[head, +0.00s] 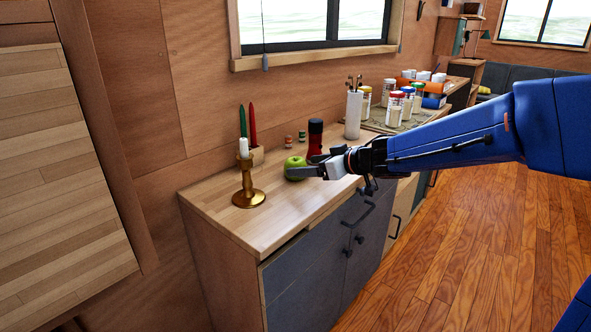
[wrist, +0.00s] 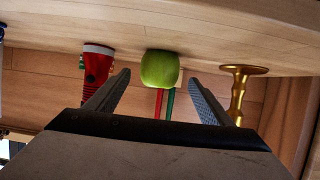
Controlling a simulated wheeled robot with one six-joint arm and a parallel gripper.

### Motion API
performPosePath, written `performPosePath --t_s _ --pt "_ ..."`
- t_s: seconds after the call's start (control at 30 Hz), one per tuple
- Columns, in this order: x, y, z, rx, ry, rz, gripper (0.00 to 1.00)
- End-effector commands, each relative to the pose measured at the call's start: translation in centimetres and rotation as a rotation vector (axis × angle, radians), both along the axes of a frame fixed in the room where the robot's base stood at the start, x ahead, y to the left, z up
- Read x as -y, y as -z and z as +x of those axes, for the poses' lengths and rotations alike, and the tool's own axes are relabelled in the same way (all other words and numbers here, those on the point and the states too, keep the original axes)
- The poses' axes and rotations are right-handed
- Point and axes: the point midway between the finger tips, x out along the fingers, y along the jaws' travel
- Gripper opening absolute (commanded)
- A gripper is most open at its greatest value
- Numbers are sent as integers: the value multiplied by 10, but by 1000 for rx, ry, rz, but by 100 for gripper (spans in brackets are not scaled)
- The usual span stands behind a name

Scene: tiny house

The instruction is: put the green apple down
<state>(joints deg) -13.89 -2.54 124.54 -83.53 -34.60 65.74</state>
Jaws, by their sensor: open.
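The green apple (head: 294,165) rests on the wooden counter top (head: 222,196), near the brass candle holder. In the wrist view, which is upside down, the apple (wrist: 160,67) touches the counter surface and lies centred between and just beyond the fingertips. My gripper (wrist: 159,78) is open, with a finger on each side and a visible gap to the apple. In the head view my gripper (head: 306,173) is low over the counter, partly in front of the apple's lower edge. Nothing is held.
The brass candle holder (head: 247,192) with a white candle stands left of the apple. A red and black flashlight (head: 315,140) stands close on the other side. Red and green candles (head: 252,125) are behind. A paper-white utensil holder (head: 353,115) and several jars stand farther along.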

Motion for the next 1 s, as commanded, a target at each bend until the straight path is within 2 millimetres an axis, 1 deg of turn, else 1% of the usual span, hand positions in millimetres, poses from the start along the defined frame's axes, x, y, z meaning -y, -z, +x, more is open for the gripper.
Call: performPosePath --t_s 0.17,0.27,0.53,0.63,0.8,0.83,0.87,0.9,0.97,1.0 --pt "-4 3 4 -1 0 0 75" --pt "-10 6 9 -2 -1 -1 75" --pt "-35 19 29 -3 -1 -1 75" --pt "-38 21 32 -1 0 -1 75" --pt "-38 21 33 0 1 -1 75" --pt "-38 21 33 0 1 -1 72" --pt "-38 21 33 0 1 -1 65" --pt "-38 21 33 0 1 -1 56" --pt "-38 21 33 0 1 -1 41" --pt "-38 21 33 0 1 -1 32"
